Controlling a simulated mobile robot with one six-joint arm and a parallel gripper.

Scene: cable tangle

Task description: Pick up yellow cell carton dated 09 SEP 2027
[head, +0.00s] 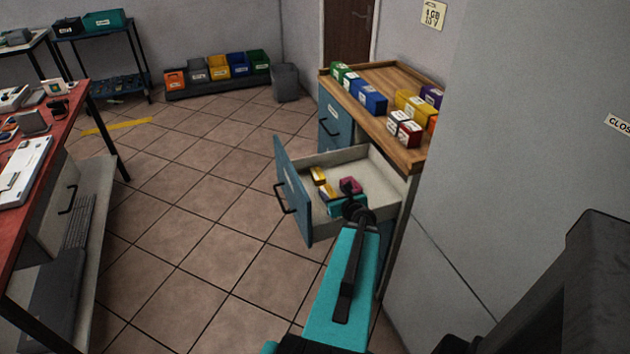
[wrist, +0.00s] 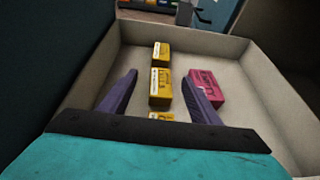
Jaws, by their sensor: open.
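Yellow cartons lie in a row in the open drawer (head: 293,197); they show in the head view (head: 318,174). In the wrist view there is a far yellow carton (wrist: 161,52), a middle yellow carton (wrist: 161,87) and a near yellow carton (wrist: 161,117), the last mostly hidden behind my gripper's base. Their dates are too small to read. My gripper (wrist: 159,74) is open over the drawer. Its two fingers stand either side of the middle carton, with nothing held. Whether they are at its height I cannot tell.
A magenta carton (wrist: 207,84) lies close by the right finger. The drawer's pale walls (wrist: 85,75) surround the cartons. The wooden cabinet top (head: 385,82) above holds several coloured cartons. A red-topped bench (head: 62,110) stands left, with open tiled floor between.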

